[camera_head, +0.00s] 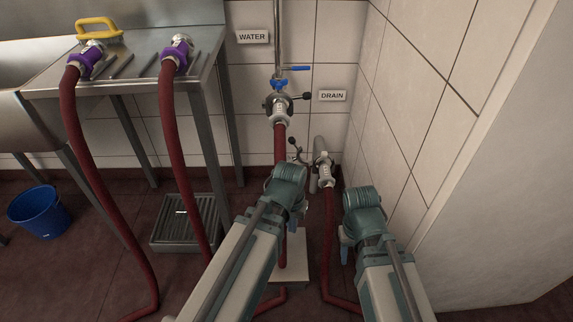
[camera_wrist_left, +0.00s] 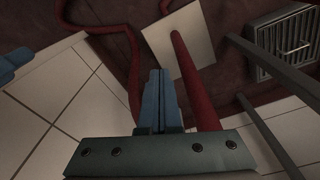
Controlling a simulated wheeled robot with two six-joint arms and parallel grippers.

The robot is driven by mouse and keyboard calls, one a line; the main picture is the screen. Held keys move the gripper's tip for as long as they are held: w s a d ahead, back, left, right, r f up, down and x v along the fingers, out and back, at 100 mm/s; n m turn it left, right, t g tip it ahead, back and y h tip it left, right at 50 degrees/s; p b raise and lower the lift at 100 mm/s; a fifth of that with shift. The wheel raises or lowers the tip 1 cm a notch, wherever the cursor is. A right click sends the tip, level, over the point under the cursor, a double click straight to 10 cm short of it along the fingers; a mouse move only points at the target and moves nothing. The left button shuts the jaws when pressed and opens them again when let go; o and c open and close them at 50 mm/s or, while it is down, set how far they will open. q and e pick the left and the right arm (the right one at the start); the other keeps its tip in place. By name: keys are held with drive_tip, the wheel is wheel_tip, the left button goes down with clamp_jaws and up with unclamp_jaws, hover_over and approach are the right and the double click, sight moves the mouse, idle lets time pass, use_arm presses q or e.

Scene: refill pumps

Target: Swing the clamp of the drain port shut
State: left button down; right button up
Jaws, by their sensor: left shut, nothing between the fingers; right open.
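The drain port (camera_head: 318,147) is a grey pipe low on the back wall, with a silver hose fitting (camera_head: 325,175) at its mouth and a red hose (camera_head: 329,225) hanging below. Its clamp (camera_head: 298,152) stands out to the left of the joint, with a dark knob on its end, and looks swung open. My left gripper (camera_head: 291,222) is below and left of the port, apart from the clamp. Its blue fingers show shut and empty in the left wrist view (camera_wrist_left: 158,98). My right gripper (camera_head: 345,248) is open, below and right of the port, its fingers partly hidden by its wrist.
The water port (camera_head: 279,103) with a blue valve and another red hose is above left. A pale plate (camera_head: 298,265) lies on the floor under the grippers. A floor grate (camera_head: 186,222), sink table (camera_head: 133,85) and blue bucket (camera_head: 39,210) are left. The tiled side wall is close on the right.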

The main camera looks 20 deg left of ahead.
use_arm(q)
drive_tip(key=w+d+f+n+t+h+b, duration=0.15)
drive_tip(key=w+f+b, duration=0.35)
drive_tip(key=f+b, duration=0.65)
drive_tip(key=w+d+f+n+t+h+b, duration=0.1)
drive_tip(key=w+d+n+t+h+b, duration=0.1)
drive_tip(key=w+d+t+h+b, duration=0.3)
drive_tip(key=w+a+r+n+t+y, duration=0.2)
drive_tip(key=w+r+n+t, duration=0.6)
drive_tip(key=w+r, duration=0.35)
drive_tip(key=a+r+n+y, duration=0.3)
drive_tip(key=a+n+y, duration=0.8)
drive_tip(key=a+n, duration=0.3)
drive_tip(key=shift+s+n+y, duration=0.2)
drive_tip(key=shift+n+y, duration=0.15)
drive_tip(key=shift+n, duration=0.9)
drive_tip(key=shift+w+a, duration=0.1)
drive_tip(key=shift+a, duration=0.05)
